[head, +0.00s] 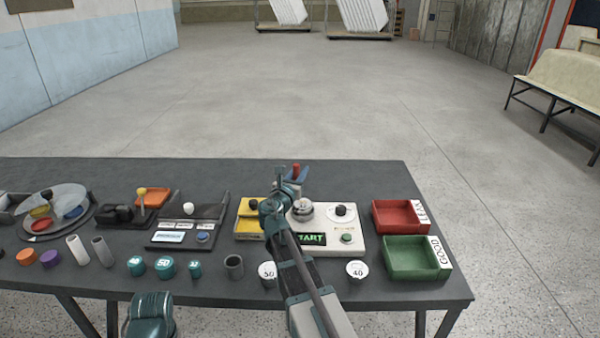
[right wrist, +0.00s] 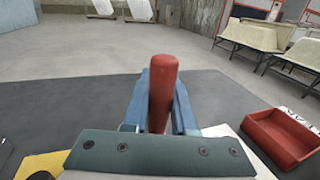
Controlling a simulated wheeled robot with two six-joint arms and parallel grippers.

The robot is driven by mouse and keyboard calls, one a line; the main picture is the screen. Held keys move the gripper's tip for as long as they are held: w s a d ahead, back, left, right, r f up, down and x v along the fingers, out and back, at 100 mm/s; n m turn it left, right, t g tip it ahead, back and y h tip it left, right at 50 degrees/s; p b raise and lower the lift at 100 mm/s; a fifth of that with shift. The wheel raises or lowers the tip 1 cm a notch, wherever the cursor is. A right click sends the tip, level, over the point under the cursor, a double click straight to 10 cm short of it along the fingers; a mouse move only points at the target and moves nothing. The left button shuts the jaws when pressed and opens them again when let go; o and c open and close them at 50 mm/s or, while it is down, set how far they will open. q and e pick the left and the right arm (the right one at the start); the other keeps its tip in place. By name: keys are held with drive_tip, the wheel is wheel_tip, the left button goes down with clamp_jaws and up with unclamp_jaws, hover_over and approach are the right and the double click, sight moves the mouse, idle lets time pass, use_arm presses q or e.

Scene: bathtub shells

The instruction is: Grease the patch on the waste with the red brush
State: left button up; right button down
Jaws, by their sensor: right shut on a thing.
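My right gripper (head: 290,176) is shut on a red cylindrical handle, which I take to be the red brush (right wrist: 163,90). In the head view a bit of its red end (head: 296,169) shows above the fingers. In the right wrist view the handle stands up between the two blue fingers (right wrist: 160,105). The brush's bristles are hidden. The gripper is above the far part of the table, behind a white unit (head: 352,218) with a round metal fitting (head: 303,209). I cannot tell whether this fitting is the waste, and no patch can be made out. My left gripper's fingers are not in view.
A red LEAK tray (head: 376,222) and green GOOD tray (head: 391,270) stand right of the unit. A yellow box (head: 246,228) is at its left. Numbered weights (head: 357,269), tubes and coloured caps line the front. The dark table's (head: 220,172) back strip is clear.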

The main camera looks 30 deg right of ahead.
drive_tip(key=shift+r+p, duration=2)
drive_tip(key=shift+r, duration=0.35)
drive_tip(key=shift+r, duration=0.1)
wheel_tip(320, 180, up, 3)
drive_tip(key=p, duration=0.3)
